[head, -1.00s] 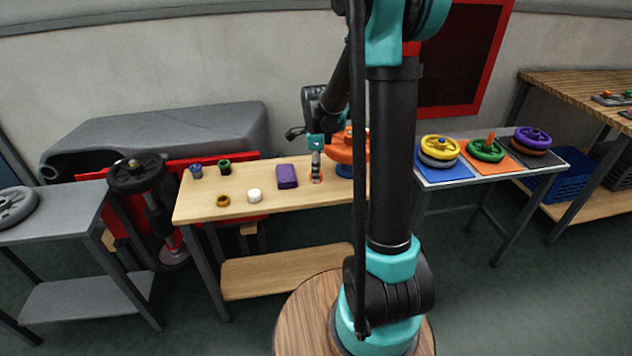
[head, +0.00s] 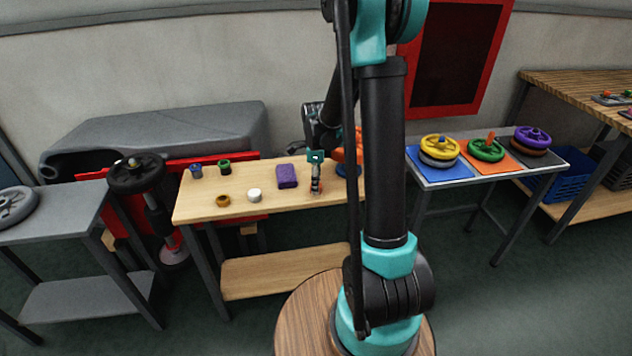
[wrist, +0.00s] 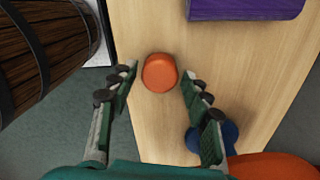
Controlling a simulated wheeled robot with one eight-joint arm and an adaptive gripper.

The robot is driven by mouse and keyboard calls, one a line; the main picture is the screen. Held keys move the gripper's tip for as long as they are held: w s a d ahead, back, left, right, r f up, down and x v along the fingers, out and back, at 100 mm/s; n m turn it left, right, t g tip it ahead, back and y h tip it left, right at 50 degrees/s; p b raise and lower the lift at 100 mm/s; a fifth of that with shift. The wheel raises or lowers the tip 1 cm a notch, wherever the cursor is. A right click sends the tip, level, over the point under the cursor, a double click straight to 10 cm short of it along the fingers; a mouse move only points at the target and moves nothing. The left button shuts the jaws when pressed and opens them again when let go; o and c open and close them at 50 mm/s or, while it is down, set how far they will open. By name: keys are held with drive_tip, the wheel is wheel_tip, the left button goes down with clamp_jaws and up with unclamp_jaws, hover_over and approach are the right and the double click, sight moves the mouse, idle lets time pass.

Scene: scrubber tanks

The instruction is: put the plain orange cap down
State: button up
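The plain orange cap (wrist: 159,72) lies on the light wooden table top in the wrist view. My gripper (wrist: 156,77) has its two fingers spread, one on each side of the cap. Gaps of bare wood show between the cap and both fingertips, so the gripper is not holding it. In the head view my gripper (head: 316,188) is low over the right part of the wooden table (head: 235,207), right of the purple block (head: 287,176). The cap is too small and too covered by the fingers to make out clearly there.
A white cap (head: 254,195), a brownish-yellow ring (head: 223,200), and blue (head: 196,171) and green (head: 224,167) pieces stand further left. A blue round part (wrist: 226,135) and a big orange body (wrist: 272,167) lie close to the right finger. Bare wood lies in front.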

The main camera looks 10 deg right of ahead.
drive_tip(key=shift+o, duration=0.2)
wheel_tip(320, 180, up, 12)
drive_tip(key=s+d+f+n+t, duration=0.1)
drive_tip(key=s+f+n+t, duration=0.1)
drive_tip(key=s+n, duration=0.8)
drive_tip(key=s+d+f+n+t, duration=0.2)
drive_tip(key=s+f+n, duration=0.3)
drive_tip(key=s+n, duration=0.6)
drive_tip(key=shift+d+f, duration=0.15)
drive_tip(key=shift+f, duration=0.05)
